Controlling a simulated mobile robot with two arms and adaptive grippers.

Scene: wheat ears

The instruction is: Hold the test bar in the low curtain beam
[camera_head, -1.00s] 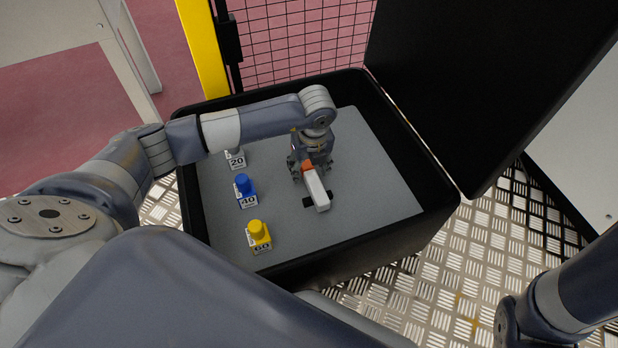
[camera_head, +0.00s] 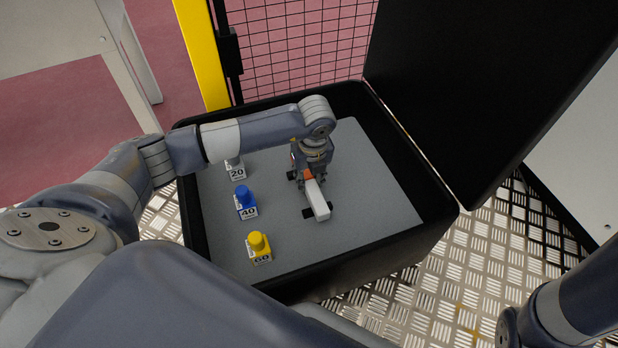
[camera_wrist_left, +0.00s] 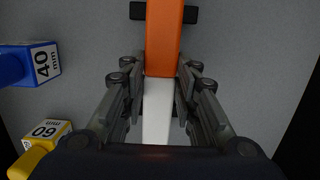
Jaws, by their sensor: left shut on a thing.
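The test bar, orange at one end and white at the other (camera_head: 318,203), lies low over the grey floor of the black case. Black supports (camera_head: 308,212) show beside it; it appears to rest on them, though any small gap is hard to see. My left gripper (camera_head: 309,176) points down on the bar, its fingers closed on both sides. In the left wrist view the orange part (camera_wrist_left: 163,40) extends ahead and the white part (camera_wrist_left: 156,108) lies between the fingers. My right gripper is out of view. The curtain beam is not identifiable.
Blocks marked 20 (camera_head: 235,170), blue 40 (camera_head: 246,201) and yellow 60 (camera_head: 258,247) stand left of the bar. The black case (camera_head: 430,230) has raised walls and an open lid (camera_head: 470,90). A yellow post (camera_head: 202,55) and mesh fence (camera_head: 300,45) stand behind.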

